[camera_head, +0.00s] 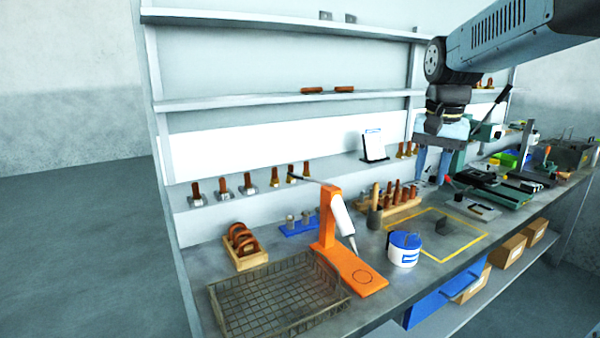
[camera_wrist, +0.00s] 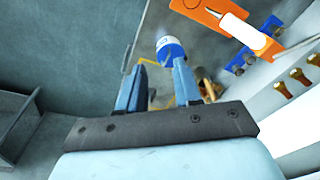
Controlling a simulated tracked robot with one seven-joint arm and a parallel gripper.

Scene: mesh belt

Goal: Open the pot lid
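A small white pot (camera_head: 404,256) with a blue lid (camera_head: 405,239) stands upright on the grey bench, just right of the orange stand. The lid sits on the pot. In the wrist view the blue and white pot (camera_wrist: 170,49) shows beyond the fingertips, slightly above the gap between them. My gripper (camera_head: 433,178) hangs above the bench, up and to the right of the pot in the head view. Its two blue fingers (camera_wrist: 160,66) are spread apart with nothing between them, and it does not touch the pot.
The orange stand (camera_head: 357,272) with a white cartridge is close left of the pot. A wire basket (camera_head: 275,297) lies further left. A wooden rack (camera_head: 388,207) with several brown-handled tools is behind. A yellow-outlined area (camera_head: 437,257) with a dark block is right of the pot.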

